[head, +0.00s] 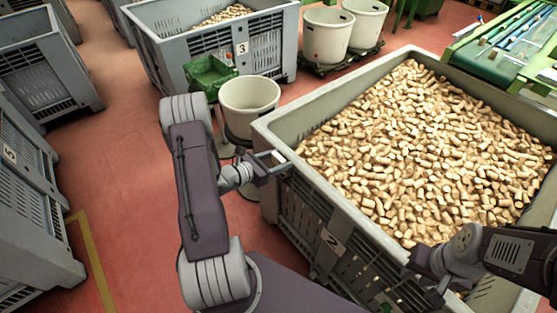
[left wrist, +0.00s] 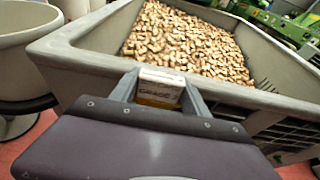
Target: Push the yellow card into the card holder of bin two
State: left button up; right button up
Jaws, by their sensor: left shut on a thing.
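Bin two (head: 333,241) is the large grey crate full of corks, with a "2" on its side. My left gripper (head: 275,163) is at its near left corner, just outside the rim. In the left wrist view the left gripper (left wrist: 160,92) is shut on the yellow card (left wrist: 158,96), which shows a pale top edge and lettering like "GRADE". The card is in front of the grey bin wall; whether it touches the wall is unclear. I cannot make out the card holder. My right gripper (head: 438,287) is over the bin's near right side, its fingers too small to judge.
A white tub (head: 249,98) stands close to the left of bin two, beside a green container (head: 208,75). Bin three (head: 188,45) and two more white tubs (head: 327,34) stand behind. Grey bins (head: 30,180) line the left. Red floor (head: 120,150) between is clear.

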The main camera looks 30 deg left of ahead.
pick_arm(q)
jog(key=shift+f+b, duration=1.45)
jog(key=shift+f, duration=0.2)
dwell(1.6)
jog(key=o, duration=1.4)
jog(key=p+v, duration=0.1)
jog(key=v, duration=0.8)
jog(key=shift+r, duration=0.1)
jog(key=shift+s, duration=0.15)
